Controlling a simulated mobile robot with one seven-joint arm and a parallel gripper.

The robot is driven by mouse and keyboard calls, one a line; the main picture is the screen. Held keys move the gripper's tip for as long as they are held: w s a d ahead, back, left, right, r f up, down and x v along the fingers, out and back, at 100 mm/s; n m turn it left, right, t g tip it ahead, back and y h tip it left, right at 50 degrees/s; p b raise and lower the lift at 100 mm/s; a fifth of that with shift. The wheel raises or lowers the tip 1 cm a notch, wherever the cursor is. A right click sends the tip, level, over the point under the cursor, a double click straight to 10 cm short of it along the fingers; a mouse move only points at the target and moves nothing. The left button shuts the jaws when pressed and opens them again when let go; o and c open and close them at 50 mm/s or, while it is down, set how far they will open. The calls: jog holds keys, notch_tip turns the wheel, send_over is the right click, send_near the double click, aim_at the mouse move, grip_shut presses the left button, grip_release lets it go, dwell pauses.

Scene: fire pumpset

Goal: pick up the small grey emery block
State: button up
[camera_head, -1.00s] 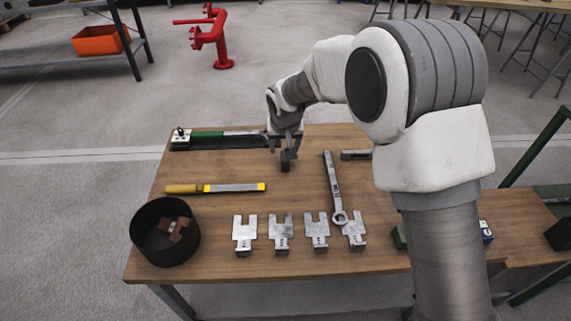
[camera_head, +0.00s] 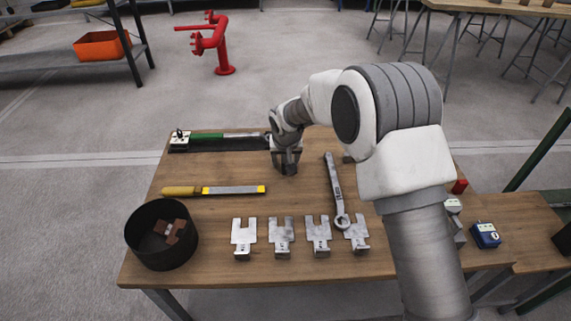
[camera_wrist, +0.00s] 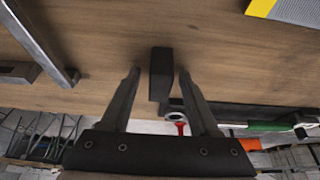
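The small dark grey emery block (camera_wrist: 160,74) stands on the wooden table in the wrist view. My gripper (camera_wrist: 160,76) is open, with one finger to each side of the block's near end and a gap showing on both sides. In the head view my gripper (camera_head: 286,168) is low over the table's far middle part, and its fingers mostly hide the block.
A wrench (camera_head: 336,190) lies right of my gripper. A file with a yellow handle (camera_head: 214,190) and a round black bin (camera_head: 161,238) are to the left. Several metal plates (camera_head: 282,236) line the front. A green-handled tool (camera_head: 208,136) lies behind left.

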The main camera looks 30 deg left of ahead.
grip_shut()
jog(key=shift+r, duration=0.15)
jog(key=shift+r+p, duration=0.3)
jog(key=shift+r, duration=0.25)
jog(key=r, duration=0.2)
jog(key=d+r+p, duration=0.1)
jog(key=shift+d+r, duration=0.1)
jog(key=shift+r, duration=0.3)
jog(key=d+r+p, duration=0.3)
jog(key=d+r, duration=0.3)
jog(key=d, duration=0.4)
jog(key=shift+s+d, duration=0.2)
jog(key=shift+d, duration=0.05)
